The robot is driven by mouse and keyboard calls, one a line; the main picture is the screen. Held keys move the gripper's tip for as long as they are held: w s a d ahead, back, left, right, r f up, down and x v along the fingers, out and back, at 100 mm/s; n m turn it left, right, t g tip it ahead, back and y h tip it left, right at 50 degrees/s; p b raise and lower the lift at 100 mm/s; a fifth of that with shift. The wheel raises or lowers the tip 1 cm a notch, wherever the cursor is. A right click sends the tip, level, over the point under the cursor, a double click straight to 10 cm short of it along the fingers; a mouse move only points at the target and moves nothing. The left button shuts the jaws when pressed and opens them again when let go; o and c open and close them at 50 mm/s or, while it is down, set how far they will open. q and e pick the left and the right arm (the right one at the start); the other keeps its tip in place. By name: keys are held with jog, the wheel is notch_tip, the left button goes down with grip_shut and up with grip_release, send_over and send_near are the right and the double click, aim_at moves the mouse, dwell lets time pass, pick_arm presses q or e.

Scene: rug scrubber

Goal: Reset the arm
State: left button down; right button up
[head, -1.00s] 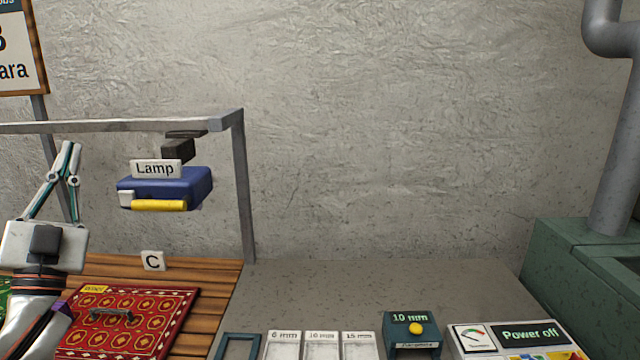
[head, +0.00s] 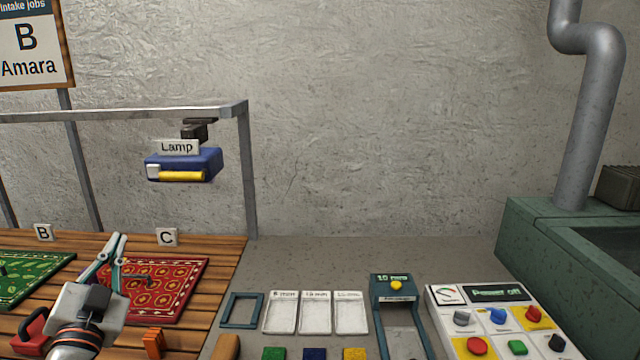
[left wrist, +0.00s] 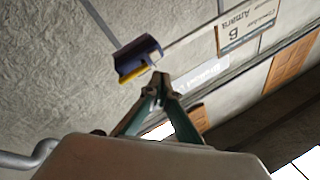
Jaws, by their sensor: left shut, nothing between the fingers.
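My left gripper (head: 117,246) is at the lower left of the head view, in front of the red patterned rug (head: 180,283). Its fingers are shut with nothing between them and point up and away. The left wrist view shows the same fingers (left wrist: 158,84) meeting at their tips, with wall and signs beyond. The blue lamp (head: 212,163) hangs from the overhead rail, above and right of the gripper; it also shows in the left wrist view (left wrist: 139,52). My right gripper is not in view.
A green rug (head: 30,275) lies left on the wooden slats. White trays (head: 316,318), a teal 10 mm gauge (head: 392,295) and a control panel reading "Power off" (head: 497,292) stand on the grey bench. A green basin (head: 560,245) is at the right.

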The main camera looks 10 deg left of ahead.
pick_arm(q)
jog(key=s+d+f+m+g+h, duration=0.15)
jog(key=s+f+g, duration=0.25)
jog(key=f, duration=0.7)
jog(key=s+d+f+g, duration=0.3)
jog(key=f, duration=0.7)
jog(key=s+d+f+m+g, duration=0.1)
jog(key=s+d+f+g, duration=0.15)
jog(key=s+f, duration=0.35)
jog(key=s+d+f+m+g, duration=0.1)
jog(key=s+f+g, duration=0.2)
jog(key=s+f, duration=0.35)
jog(key=d+f+n+t+h+b, duration=0.1)
jog(key=d+f+h+b, duration=0.3)
jog(key=d+f, duration=0.4)
jog(key=d+f+n+t+h+b, duration=0.2)
jog(key=d+f, duration=0.6)
jog(key=f, duration=0.8)
jog(key=h+b, duration=0.2)
jog(key=b, duration=0.1)
jog(key=shift+d, duration=0.25)
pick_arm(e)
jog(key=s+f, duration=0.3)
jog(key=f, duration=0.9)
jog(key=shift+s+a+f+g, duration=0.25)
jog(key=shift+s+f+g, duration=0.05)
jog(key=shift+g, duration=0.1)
pick_arm(q)
jog(key=shift+w, duration=0.1)
